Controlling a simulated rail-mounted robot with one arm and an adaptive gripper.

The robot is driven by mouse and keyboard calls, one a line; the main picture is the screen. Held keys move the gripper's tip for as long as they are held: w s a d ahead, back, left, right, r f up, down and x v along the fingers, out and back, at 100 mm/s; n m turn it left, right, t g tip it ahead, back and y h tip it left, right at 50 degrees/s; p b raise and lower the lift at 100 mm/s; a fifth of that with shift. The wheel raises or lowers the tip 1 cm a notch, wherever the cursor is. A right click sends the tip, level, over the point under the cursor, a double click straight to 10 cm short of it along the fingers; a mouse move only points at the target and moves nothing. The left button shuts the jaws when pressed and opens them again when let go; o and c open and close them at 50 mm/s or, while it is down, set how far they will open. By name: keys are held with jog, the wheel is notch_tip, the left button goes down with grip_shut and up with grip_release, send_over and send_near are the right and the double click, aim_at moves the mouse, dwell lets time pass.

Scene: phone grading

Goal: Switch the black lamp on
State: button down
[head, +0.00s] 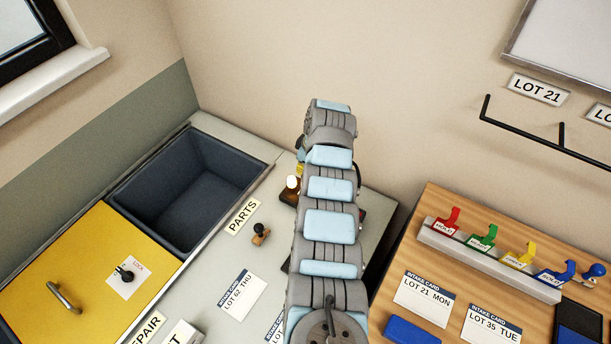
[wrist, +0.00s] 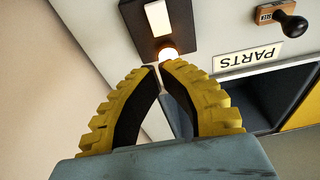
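A black lamp (wrist: 187,35) shows in the wrist view as a dark block with a pale rectangular panel and a round part that glows warm orange-white (wrist: 168,53). In the head view, part of the lamp (head: 289,197) shows just left of my arm, with a bright white top and a brownish sheen; the rest is hidden behind the arm. My gripper (wrist: 159,66) has yellow, ribbed fingers with black inner pads. Its tips are drawn together with a slim gap and hold nothing. They appear close to the glowing part; I cannot tell whether they touch it.
A dark open bin (head: 190,190) is sunk in the bench behind the PARTS label (head: 242,216). Intake cards lie in front.

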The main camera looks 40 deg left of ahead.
jog(key=shift+a+v, duration=0.15)
jog(key=shift+v, duration=1.05)
jog(key=shift+a+v, duration=0.2)
jog(key=shift+v, duration=1)
